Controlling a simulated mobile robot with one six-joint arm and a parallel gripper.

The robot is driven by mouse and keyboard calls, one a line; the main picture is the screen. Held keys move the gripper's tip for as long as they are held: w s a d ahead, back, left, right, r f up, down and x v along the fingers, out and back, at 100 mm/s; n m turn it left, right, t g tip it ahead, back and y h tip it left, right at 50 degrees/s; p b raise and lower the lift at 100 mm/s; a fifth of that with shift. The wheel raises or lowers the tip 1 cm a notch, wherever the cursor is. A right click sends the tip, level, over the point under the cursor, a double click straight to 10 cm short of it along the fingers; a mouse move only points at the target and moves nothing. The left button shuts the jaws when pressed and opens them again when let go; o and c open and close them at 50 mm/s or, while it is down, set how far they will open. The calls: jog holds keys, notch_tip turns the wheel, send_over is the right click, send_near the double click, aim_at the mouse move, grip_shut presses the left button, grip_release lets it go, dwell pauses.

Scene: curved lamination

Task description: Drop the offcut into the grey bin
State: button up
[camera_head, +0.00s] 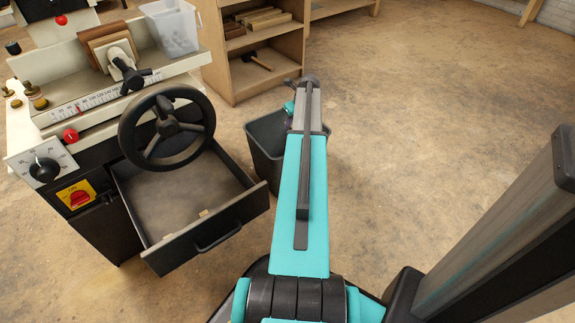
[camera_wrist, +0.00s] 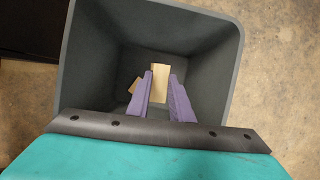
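The grey bin (camera_wrist: 207,58) lies open below my gripper (camera_wrist: 161,76) in the wrist view. In the head view the bin (camera_head: 264,147) stands right of the open drawer, partly hidden by my arm. My gripper's two purple fingers point down into the bin's mouth. A pale wooden offcut (camera_wrist: 160,84) fills the gap between the fingertips and looks gripped by them. A second, darker wood piece (camera_wrist: 134,86) shows beside the left finger, apparently lower in the bin.
A machine with a black handwheel (camera_head: 167,128) stands at the left. Its open drawer (camera_head: 185,190) holds small pale wood pieces (camera_head: 203,213). A wooden shelf (camera_head: 250,50) stands behind the bin. The floor at the right is clear.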

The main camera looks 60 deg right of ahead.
jog(key=o, duration=0.5)
jog(key=shift+c, duration=0.2)
jog(key=shift+r, duration=0.1)
jog(key=p+v, duration=0.5)
jog(key=v, duration=0.8)
jog(key=shift+r, duration=0.3)
jog(key=shift+a, duration=0.15)
